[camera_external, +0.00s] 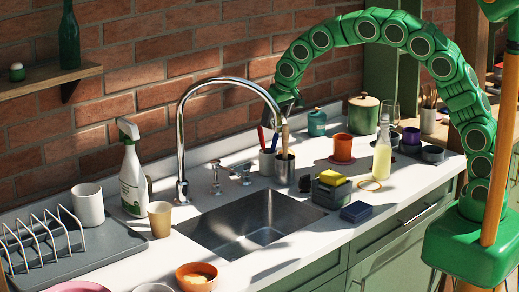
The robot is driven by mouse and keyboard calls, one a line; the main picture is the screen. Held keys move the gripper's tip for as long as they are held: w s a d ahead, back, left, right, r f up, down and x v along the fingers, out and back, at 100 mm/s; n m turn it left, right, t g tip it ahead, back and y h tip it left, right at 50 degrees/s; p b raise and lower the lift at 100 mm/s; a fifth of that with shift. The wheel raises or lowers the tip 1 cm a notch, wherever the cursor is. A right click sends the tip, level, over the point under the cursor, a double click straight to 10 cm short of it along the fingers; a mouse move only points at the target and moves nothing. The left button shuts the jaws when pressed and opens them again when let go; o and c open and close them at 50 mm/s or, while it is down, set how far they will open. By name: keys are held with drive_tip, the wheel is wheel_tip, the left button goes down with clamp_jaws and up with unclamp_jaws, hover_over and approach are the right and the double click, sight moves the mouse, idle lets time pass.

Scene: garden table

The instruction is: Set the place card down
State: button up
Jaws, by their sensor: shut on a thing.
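My gripper (285,106) hangs at the end of the green arm, close behind the faucet spout and above the utensil cups. It is shut on a slim tan wooden utensil (284,141), whose lower end is in or just in front of the metal cup (284,168); I cannot tell which. The fingertips are small and partly covered by the spout. I see no place card in this view.
The chrome faucet (181,135) arches right beside my gripper over the sink (250,222). A light cup (267,162) with a red and a blue handle stands left of the metal cup. A sponge holder (331,193), a bottle (382,158) and an orange cup (343,147) stand right.

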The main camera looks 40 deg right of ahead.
drive_tip(key=s+d+r+m+h, duration=0.15)
drive_tip(key=s+d+m, duration=0.25)
drive_tip(key=s+d, duration=1.05)
approach(301, 150)
drive_tip(key=shift+w+d+f, duration=0.5)
drive_tip(key=shift+w+f, duration=0.05)
drive_tip(key=shift+w, duration=0.05)
drive_tip(key=shift+w+a+f, duration=0.1)
drive_tip(key=shift+w+f, duration=0.45)
drive_tip(key=shift+f, duration=1.6)
drive_tip(key=shift+f, duration=0.15)
drive_tip(key=o, duration=1)
drive_tip(key=shift+o, duration=0.2)
drive_tip(key=v, duration=1.2)
